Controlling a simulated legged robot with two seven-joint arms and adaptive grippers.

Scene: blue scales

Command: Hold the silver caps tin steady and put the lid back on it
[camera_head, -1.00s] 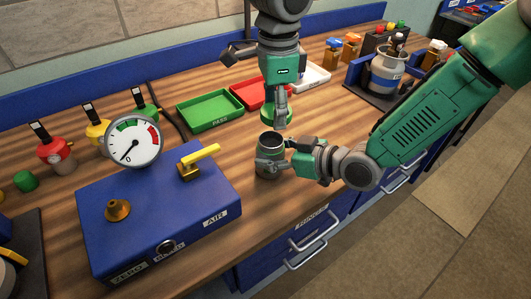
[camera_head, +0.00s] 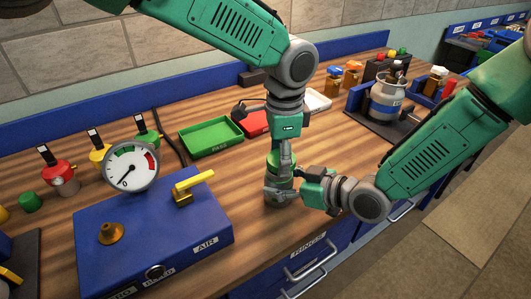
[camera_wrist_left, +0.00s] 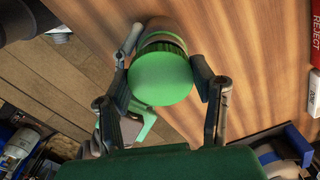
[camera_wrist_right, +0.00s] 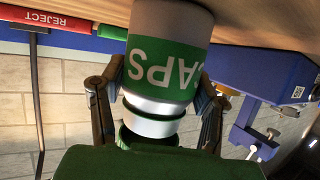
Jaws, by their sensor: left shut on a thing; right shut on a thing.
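The silver tin (camera_wrist_right: 168,60) with a green CAPS label stands upright on the wooden bench; in the right wrist view it appears upside down. My right gripper (camera_head: 279,193) is shut around its body, one finger on each side. My left gripper (camera_head: 283,163) comes down from above, shut on the green lid (camera_wrist_left: 160,78), a round disc with a ridged edge. The lid is over the tin's mouth, roughly in line with it. The lid looks very close to the rim, but I cannot tell whether it is seated. Fingers partly hide both in the head view.
A blue box (camera_head: 150,235) with a gauge (camera_head: 131,167) and yellow lever stands left of the tin. Behind are a green PASS tray (camera_head: 211,137) and a red tray (camera_head: 254,123). A grey cylinder (camera_head: 388,98) on a dark stand is at the back right. Bench near the tin is clear.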

